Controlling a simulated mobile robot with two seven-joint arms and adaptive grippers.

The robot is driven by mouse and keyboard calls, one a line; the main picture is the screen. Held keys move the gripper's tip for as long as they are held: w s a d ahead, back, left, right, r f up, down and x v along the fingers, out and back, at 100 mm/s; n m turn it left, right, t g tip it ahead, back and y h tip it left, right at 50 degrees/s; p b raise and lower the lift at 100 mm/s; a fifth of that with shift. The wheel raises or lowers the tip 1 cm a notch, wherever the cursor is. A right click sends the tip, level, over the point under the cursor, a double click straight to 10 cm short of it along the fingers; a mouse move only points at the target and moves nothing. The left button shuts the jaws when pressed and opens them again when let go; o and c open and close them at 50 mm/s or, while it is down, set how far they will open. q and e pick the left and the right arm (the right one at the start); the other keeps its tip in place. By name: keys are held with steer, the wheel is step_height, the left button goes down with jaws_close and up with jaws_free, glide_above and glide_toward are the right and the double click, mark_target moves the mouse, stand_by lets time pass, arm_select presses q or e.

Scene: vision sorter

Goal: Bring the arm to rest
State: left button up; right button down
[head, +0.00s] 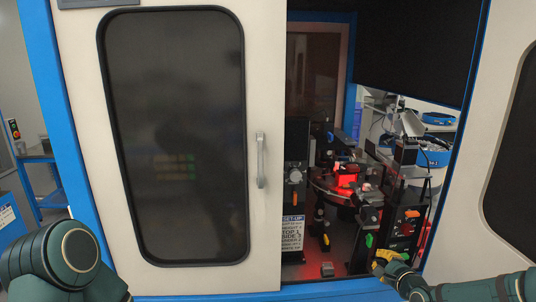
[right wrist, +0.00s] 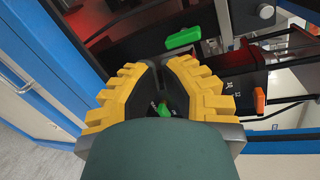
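My right gripper (head: 388,260) is low at the right in the head view, at the open doorway of the machine. In the right wrist view its ribbed yellow fingers (right wrist: 161,66) lean in until their tips come together. A narrow gap stays between them further back, and a green knob shows through it. Nothing is held. My left gripper is out of view; only a dark green part of my left arm shows at the lower left in the head view.
The machine's white door (head: 75,130) has a dark window and a metal handle (head: 261,160). Inside the doorway, a red-lit turntable (head: 330,185) stands among black mounts and coloured knobs. A green handle (right wrist: 184,37) and an orange knob (right wrist: 259,100) lie beyond my right fingertips.

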steer(key=s+a+f+n+g+y+b, duration=0.25)
steer(key=s+a+f+n+g, duration=0.5)
steer(key=a+f, duration=0.9)
steer(key=s+a+f+n+g+b, duration=0.2)
steer(key=s+f+n, duration=0.3)
steer(key=s, duration=0.6)
steer(key=s+a+f+n+g+h+b, duration=0.1)
steer(key=s+a+f+n+g+b, duration=0.1)
steer(key=s, duration=1)
step_height(320, 180, down, 4)
steer(key=a+n+g, duration=0.1)
steer(key=a+n, duration=0.1)
steer(key=n, duration=0.1)
steer(key=shift+s+a+g, duration=0.15)
steer(key=shift+a+g, duration=0.15)
steer(key=shift+g, duration=0.05)
